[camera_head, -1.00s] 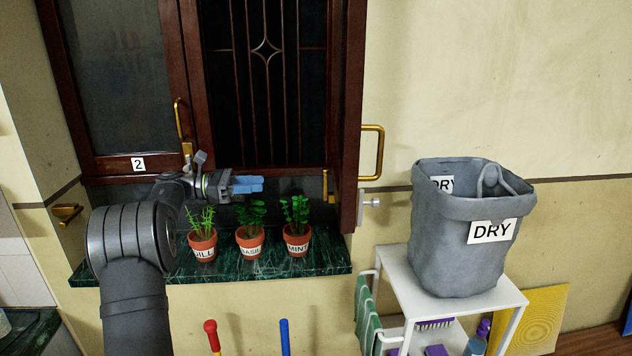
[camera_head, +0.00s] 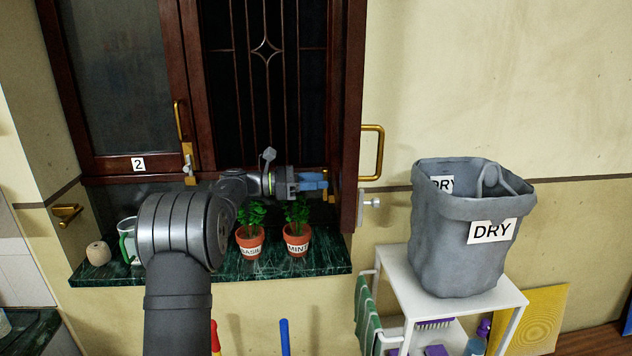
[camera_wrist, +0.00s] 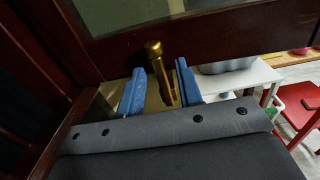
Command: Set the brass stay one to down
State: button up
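In the wrist view a brass stay (camera_wrist: 159,66), a rod with a round knob, sticks out at the lower edge of a dark wooden window sash (camera_wrist: 215,40). My gripper (camera_wrist: 160,86) has its two blue fingers apart, one on each side of the stay, with visible gaps. The stay seems to lie between or just beyond the fingertips; the exact depth is unclear. In the head view my gripper (camera_head: 320,181) points right at the opened right sash (camera_head: 352,120) and mostly covers the stay there. No label numbered one shows.
Basil (camera_head: 250,242) and mint (camera_head: 297,240) pots stand on the green sill (camera_head: 310,263) below my gripper. A brass handle (camera_head: 380,152) sticks out right of the sash. Another brass fitting (camera_head: 188,165) sits by the label 2 (camera_head: 138,164). A grey bin (camera_head: 455,250) stands right.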

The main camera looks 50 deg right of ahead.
jog(key=shift+c, duration=0.2)
grip_shut()
jog(key=shift+s+m, duration=0.1)
jog(key=shift+m, duration=0.2)
jog(key=s+a+f+m, duration=0.3)
jog(key=f+m, duration=0.2)
jog(key=m, duration=1.2)
jog(key=shift+s+a, duration=0.25)
jog(key=shift+f+m, duration=0.1)
jog(key=shift+m, duration=0.2)
jog(key=shift+o, duration=0.2)
grip_release()
